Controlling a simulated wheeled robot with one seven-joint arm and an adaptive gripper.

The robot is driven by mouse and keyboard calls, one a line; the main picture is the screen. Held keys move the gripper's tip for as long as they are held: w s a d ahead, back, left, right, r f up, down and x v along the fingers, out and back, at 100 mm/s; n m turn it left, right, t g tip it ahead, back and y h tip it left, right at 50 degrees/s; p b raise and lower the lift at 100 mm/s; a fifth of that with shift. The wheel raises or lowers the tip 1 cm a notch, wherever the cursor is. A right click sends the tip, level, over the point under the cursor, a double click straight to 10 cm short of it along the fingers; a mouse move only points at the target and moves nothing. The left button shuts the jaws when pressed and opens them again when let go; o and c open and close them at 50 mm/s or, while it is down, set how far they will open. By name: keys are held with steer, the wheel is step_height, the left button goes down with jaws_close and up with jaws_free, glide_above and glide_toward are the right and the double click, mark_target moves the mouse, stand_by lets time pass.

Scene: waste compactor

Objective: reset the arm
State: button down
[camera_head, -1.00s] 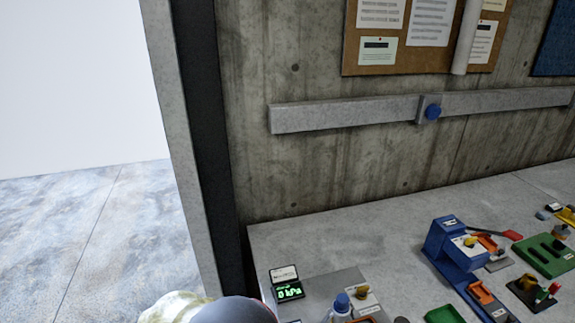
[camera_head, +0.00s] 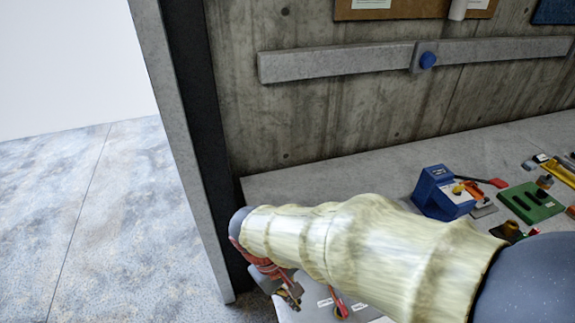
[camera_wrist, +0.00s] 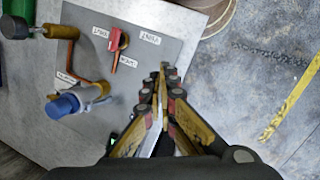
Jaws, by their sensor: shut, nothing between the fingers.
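My gripper (camera_wrist: 162,80) is shut and empty in the wrist view, its fingertips together over the edge of a grey board on the bench (camera_wrist: 130,15). In the head view my gripper (camera_head: 291,295) shows at the lower left end of my arm, partly cut by view and arm. My arm (camera_head: 350,240), in a pale ribbed sleeve, reaches from the lower right across the bench toward its left end.
A concrete wall with a rail (camera_head: 335,64) stands behind. Open floor (camera_head: 110,230) lies left.

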steer(key=s+d+r+m+t+y, duration=0.1)
steer(key=s+d+r+m+t, duration=0.1)
steer(key=d+r, duration=0.6)
steer(key=s+d+r+m+t+y, duration=0.2)
steer(key=d+r+m+t, duration=0.2)
steer(key=d+r, duration=0.3)
steer(key=shift+s+d+r+m, duration=0.25)
steer(key=shift+d+r+m, duration=0.15)
steer(key=shift+d+m, duration=0.7)
steer(key=shift+d, duration=0.2)
steer(key=c, duration=2.6)
jaws_free()
